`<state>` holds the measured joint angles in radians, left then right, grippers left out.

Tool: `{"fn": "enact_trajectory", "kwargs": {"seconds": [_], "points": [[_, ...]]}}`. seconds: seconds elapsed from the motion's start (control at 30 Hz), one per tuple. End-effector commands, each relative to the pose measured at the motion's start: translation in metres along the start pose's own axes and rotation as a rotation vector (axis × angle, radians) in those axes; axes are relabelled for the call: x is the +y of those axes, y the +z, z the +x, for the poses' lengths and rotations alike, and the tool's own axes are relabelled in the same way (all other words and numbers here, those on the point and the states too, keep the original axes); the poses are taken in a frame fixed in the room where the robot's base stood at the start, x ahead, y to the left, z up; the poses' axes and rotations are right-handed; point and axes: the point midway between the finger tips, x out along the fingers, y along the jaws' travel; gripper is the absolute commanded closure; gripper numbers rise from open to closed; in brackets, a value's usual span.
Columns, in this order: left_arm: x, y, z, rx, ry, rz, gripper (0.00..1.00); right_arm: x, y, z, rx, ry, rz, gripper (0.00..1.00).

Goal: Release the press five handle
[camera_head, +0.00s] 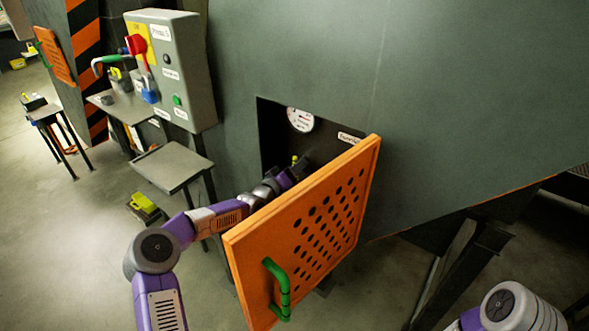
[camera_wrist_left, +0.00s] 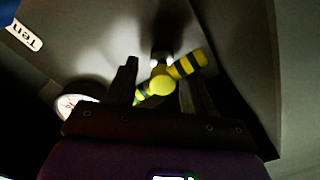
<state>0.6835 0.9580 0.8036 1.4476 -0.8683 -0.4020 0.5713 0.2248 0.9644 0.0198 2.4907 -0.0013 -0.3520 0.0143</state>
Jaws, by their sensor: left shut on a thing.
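A yellow handle with dark bands (camera_wrist_left: 185,67) sits on a round stem inside the recess of the press. Its yellow tip (camera_head: 294,159) just shows in the head view. My left gripper (camera_wrist_left: 163,88) reaches into the recess behind the open orange door (camera_head: 262,243). Its two fingers stand on either side of the handle's hub, shut on the handle. In the head view my left gripper (camera_head: 290,175) is partly hidden by the door. The control box (camera_head: 170,75) beside the recess is labelled as press 5. My right gripper is out of view.
The orange perforated door, with a green handle (camera_head: 278,288), stands open close to my left forearm. A round gauge (camera_head: 300,119) is in the recess. Small tables (camera_head: 172,166) stand at left. The sloping press wall fills the right.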

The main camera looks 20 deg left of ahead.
Motion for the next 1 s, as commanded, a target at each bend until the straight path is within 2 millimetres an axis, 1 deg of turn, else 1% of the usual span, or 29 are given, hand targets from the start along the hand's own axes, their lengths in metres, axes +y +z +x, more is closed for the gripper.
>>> {"fn": "enact_trajectory", "kwargs": {"seconds": [0.03,0.2,0.23,0.33,0.37,0.6,0.7,0.87,1.0], "points": [[0.002,0.003,0.001,-0.004,0.002,-0.023,0.78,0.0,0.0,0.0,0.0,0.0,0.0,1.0],[0.001,0.003,0.001,-0.004,0.001,-0.023,0.78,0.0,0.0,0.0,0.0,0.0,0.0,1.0],[0.001,0.003,0.001,-0.004,0.001,-0.023,0.43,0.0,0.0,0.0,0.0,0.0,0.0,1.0],[0.001,0.003,0.001,-0.004,0.001,-0.02,0.28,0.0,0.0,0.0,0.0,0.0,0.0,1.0],[0.001,0.003,0.001,-0.004,0.001,-0.019,0.26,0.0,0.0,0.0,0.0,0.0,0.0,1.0],[0.0,0.001,0.0,-0.002,0.0,-0.012,0.26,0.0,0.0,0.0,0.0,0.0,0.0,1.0],[0.0,0.001,-0.003,-0.002,-0.001,-0.011,0.26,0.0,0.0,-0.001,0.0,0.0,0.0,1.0],[0.0,0.0,-0.02,-0.002,-0.002,-0.01,0.26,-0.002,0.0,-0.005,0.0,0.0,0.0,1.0],[0.0,0.0,-0.042,-0.004,-0.002,-0.01,0.26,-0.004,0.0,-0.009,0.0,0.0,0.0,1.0]]}}
